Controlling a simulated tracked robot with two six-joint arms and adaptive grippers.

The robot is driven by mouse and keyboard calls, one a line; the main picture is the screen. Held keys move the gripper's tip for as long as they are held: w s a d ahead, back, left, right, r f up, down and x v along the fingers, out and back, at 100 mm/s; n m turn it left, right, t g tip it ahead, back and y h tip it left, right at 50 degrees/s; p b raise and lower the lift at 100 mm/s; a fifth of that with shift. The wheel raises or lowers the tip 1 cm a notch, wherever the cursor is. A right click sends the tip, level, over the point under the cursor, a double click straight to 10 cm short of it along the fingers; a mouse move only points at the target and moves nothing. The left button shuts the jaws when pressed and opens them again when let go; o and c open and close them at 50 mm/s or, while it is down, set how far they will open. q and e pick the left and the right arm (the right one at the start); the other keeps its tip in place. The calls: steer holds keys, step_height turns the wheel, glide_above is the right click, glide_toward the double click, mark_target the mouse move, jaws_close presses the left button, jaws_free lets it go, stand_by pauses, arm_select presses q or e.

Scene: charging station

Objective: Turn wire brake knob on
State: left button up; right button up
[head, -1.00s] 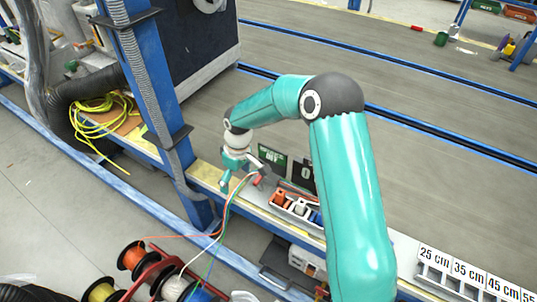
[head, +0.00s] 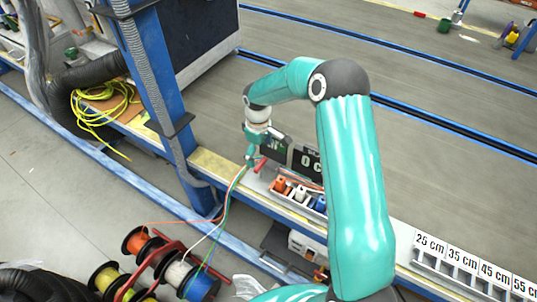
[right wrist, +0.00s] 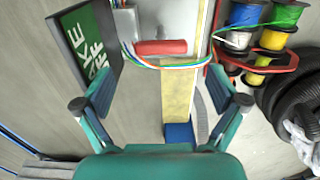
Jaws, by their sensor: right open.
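A red cylindrical knob (right wrist: 160,47) lies crosswise in the right wrist view, mounted by a grey metal box. It shows small and red in the head view (head: 261,165). My right gripper (right wrist: 160,92) is open, with its teal fingers spread wide to either side and nothing between the fingertips. The knob appears beyond the fingertips, roughly centred between them. In the head view my right gripper (head: 252,160) points down just left of the knob. A dark sign with a green face (right wrist: 88,45) stands left of the knob; its letters show partly as "AKE" and "FF". My left gripper is not seen.
Coloured wires (right wrist: 170,65) cross close to the knob, between it and my gripper. Wire spools (head: 175,272) stand at lower left. A blue post (head: 160,95) rises left of my gripper. A tray of orange, white and blue items (head: 300,195) lies to the right.

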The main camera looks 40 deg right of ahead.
mark_target(260, 163)
steer(key=shift+f, duration=2.35)
